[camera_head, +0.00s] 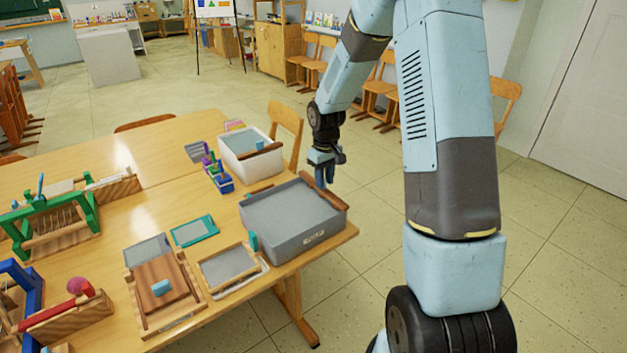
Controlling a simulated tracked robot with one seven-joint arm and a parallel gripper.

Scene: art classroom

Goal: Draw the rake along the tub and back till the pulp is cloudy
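The grey tub (305,238) stands at the right end of the wooden table. A flat grey surface, apparently the pulp (287,213), fills it and looks even. A brown wooden bar (328,194) lies along the tub's right end. It may be the rake, but I cannot tell. A small teal piece (253,242) stands at the tub's front left corner. Nothing is visibly held; the finger gap is too small to judge.
A white bin (243,165) with a wooden bar stands behind the tub. Framed screens (228,268) and a wooden press board (160,286) lie to the left. Chairs (286,126) stand behind the table. The floor right of the table is clear.

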